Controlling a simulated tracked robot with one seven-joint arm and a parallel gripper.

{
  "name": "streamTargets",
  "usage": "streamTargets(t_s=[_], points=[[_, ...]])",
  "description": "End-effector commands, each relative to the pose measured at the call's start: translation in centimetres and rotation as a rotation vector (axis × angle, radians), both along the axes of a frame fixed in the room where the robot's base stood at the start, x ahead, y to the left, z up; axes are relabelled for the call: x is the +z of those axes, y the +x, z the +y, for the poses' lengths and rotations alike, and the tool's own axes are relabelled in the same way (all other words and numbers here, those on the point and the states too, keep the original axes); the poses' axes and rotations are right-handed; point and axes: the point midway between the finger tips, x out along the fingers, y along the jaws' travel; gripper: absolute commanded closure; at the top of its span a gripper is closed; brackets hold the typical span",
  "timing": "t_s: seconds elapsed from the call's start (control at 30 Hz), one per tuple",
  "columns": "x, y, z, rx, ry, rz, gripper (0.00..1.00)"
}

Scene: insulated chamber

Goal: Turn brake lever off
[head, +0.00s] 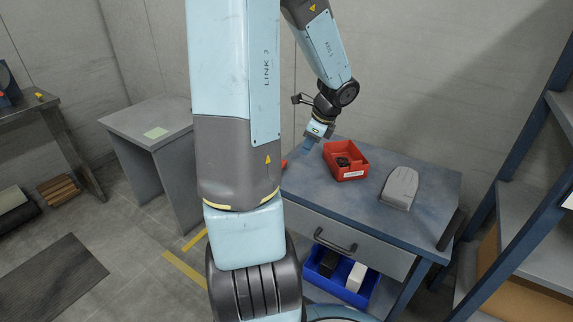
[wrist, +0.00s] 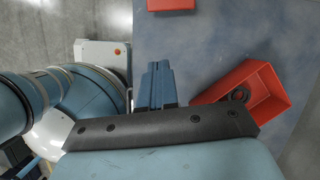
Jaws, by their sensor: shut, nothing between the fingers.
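I cannot make out a clear brake lever in either view. A red part (wrist: 170,4) is cut off by the top edge of the wrist view, at the table's edge. A small red bit (head: 284,163) shows in the head view beside my arm, mostly hidden; I cannot tell whether it belongs to a lever. My gripper (wrist: 157,70) is shut and empty, its blue fingers together, over the blue-grey tabletop near its left edge. In the head view my gripper (head: 308,144) is left of the red bin, apart from it.
A red bin (head: 351,175) with a dark round part inside and a grey rounded object (head: 400,186) stand on the blue-grey table (head: 365,215). A blue bin (head: 322,281) is below its drawer. Shelving (head: 520,190) stands right, a grey side table (head: 150,122) left.

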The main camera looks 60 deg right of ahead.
Motion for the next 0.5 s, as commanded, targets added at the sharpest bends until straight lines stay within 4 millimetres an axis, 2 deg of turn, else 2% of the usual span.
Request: streamTargets(t_s=[0.1, 0.27, 0.5], points=[[-0.2, -0.8, -0.3, -0.103, 0.021, -0.020, 1.00], [-1.2, -0.5, -0.2, -0.119, 0.025, -0.023, 1.00], [-4.5, 0.8, 0.0, -0.115, 0.026, -0.021, 1.00]])
